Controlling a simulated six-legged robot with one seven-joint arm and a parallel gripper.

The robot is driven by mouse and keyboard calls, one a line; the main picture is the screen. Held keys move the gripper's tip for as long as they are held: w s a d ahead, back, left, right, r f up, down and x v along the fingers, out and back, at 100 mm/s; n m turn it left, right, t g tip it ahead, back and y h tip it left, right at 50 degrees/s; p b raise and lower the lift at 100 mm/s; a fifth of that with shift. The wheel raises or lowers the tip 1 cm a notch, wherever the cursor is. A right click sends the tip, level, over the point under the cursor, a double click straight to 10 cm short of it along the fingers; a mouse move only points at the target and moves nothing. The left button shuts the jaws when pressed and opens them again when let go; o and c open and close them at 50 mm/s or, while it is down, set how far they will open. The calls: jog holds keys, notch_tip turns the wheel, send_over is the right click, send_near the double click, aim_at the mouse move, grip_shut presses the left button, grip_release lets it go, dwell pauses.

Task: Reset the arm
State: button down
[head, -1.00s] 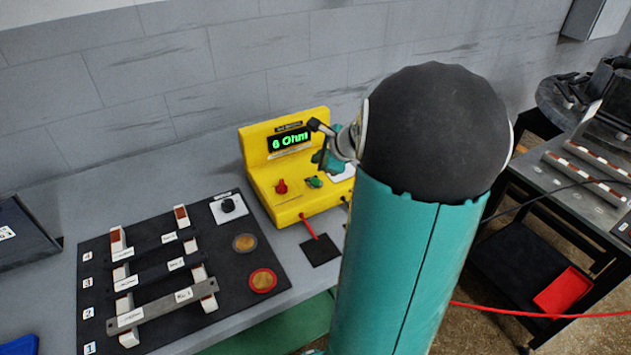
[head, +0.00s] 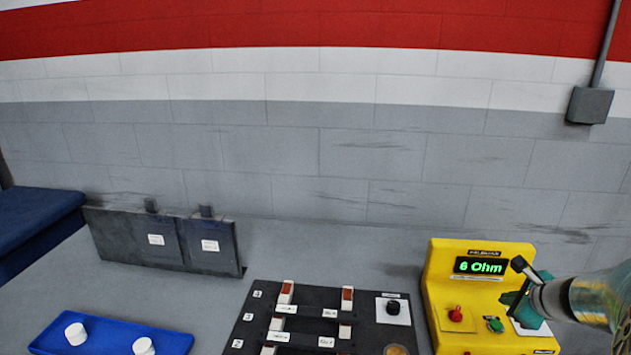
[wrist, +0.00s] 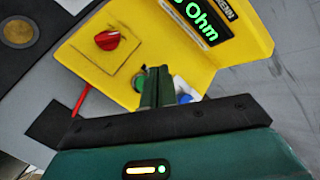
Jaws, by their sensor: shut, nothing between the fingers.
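My gripper (head: 510,298) is at the right of the head view, in front of the yellow meter (head: 440,290). Its fingers are shut and empty. In the wrist view the closed fingers (wrist: 155,85) overlap the meter's front, beside a green knob (wrist: 138,83) that they partly cover. I cannot tell whether they touch it. The meter's lit display (head: 481,266) appears to read 6 Ohm. A red knob (head: 455,314) sits left of the green knob in both views. Most of my arm is outside the head view.
A black board (head: 262,320) with labelled bars on white and brown blocks lies left of the meter. A blue tray (head: 100,340) with white cylinders is further left. Dark upright panels (head: 165,240) stand behind. Grey bench between the tray and board is bare.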

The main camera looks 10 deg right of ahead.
jog(key=s+a+r+n+g+y, duration=0.1)
jog(key=a+r+n, duration=0.2)
jog(key=a+n, duration=0.65)
jog(key=a+r+n+g+y, duration=0.1)
jog(key=a+r+n+g, duration=0.3)
jog(key=a, duration=1.1)
jog(key=s+a+r+n+t+h, duration=0.1)
jog(key=s+a+n, duration=1.1)
jog(key=n, duration=0.2)
jog(key=shift+s+r, duration=0.2)
jog(key=shift+s, duration=0.2)
jog(key=shift+s+n, duration=0.1)
jog(key=shift+n, duration=0.15)
